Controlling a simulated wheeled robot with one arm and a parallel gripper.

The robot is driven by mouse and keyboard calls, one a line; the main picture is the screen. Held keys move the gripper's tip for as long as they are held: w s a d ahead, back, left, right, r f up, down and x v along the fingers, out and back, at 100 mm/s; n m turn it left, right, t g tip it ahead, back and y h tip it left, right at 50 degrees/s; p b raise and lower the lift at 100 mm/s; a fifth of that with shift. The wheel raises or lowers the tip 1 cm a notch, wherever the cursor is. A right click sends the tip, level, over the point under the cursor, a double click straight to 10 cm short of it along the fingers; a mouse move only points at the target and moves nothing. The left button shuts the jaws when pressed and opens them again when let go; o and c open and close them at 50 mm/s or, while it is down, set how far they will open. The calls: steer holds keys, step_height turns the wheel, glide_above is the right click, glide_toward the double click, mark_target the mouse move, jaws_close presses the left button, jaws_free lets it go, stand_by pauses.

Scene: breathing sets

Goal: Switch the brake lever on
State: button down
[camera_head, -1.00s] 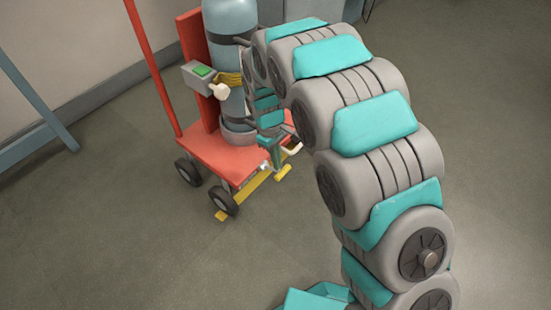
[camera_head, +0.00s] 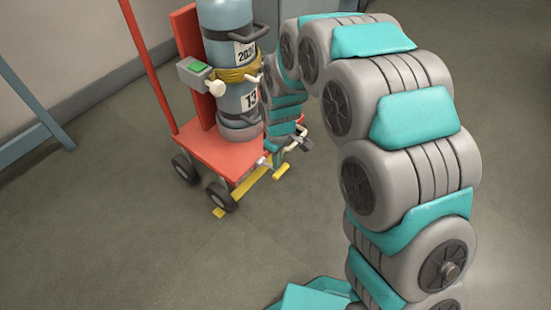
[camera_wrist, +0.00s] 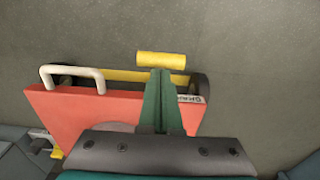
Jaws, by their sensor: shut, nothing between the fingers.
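The brake lever is yellow and low at the trolley's edge. In the head view its end pad (camera_head: 281,171) sticks out over the floor, with a yellow bar (camera_head: 250,182) behind it. In the wrist view the cylindrical yellow pad (camera_wrist: 161,59) lies just beyond the fingertips. My gripper (camera_wrist: 160,72) is shut and empty, its green fingers pointing at the pad and overlapping the yellow bar (camera_wrist: 120,75). Whether they touch the lever cannot be told. In the head view my gripper (camera_head: 276,161) is partly hidden behind my arm, close above the pad.
The red trolley (camera_head: 215,155) stands on dark wheels (camera_head: 221,197) and carries a blue-grey gas cylinder (camera_head: 225,20) with a yellow strap. A grey box with a green button (camera_head: 201,66) is beside it. A white handle (camera_wrist: 72,72) is left of my fingers. The floor around is clear.

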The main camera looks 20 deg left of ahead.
mark_target(282, 171)
steer(key=shift+s+d+f+t+y, duration=0.2)
steer(key=shift+d+f+y, duration=0.1)
steer(key=shift+f+y, duration=0.2)
steer(key=shift+s+d+f+t+y, duration=0.1)
steer(key=shift+d+f+t+y, duration=0.15)
steer(key=shift+f+y, duration=0.2)
steer(key=shift+s+d+f, duration=0.15)
steer(key=shift+d+f, duration=0.2)
steer(key=shift+f, duration=0.4)
steer(key=shift+d+f, duration=0.15)
steer(key=shift+f, duration=1.15)
steer(key=r+p, duration=0.1)
steer(key=r, duration=0.3)
steer(key=shift+a+r+p, duration=0.2)
steer(key=shift+r+p, duration=0.05)
steer(key=shift+p, duration=0.1)
steer(key=s+d+r, duration=0.2)
steer(key=d+r, duration=0.3)
steer(key=r, duration=0.2)
steer(key=s+d+r+p, duration=0.1)
steer(key=s+d+r, duration=0.1)
steer(key=d+r, duration=0.4)
steer(key=shift+v, duration=1.15)
steer(key=shift+s+d, duration=0.1)
steer(key=shift+s, duration=0.1)
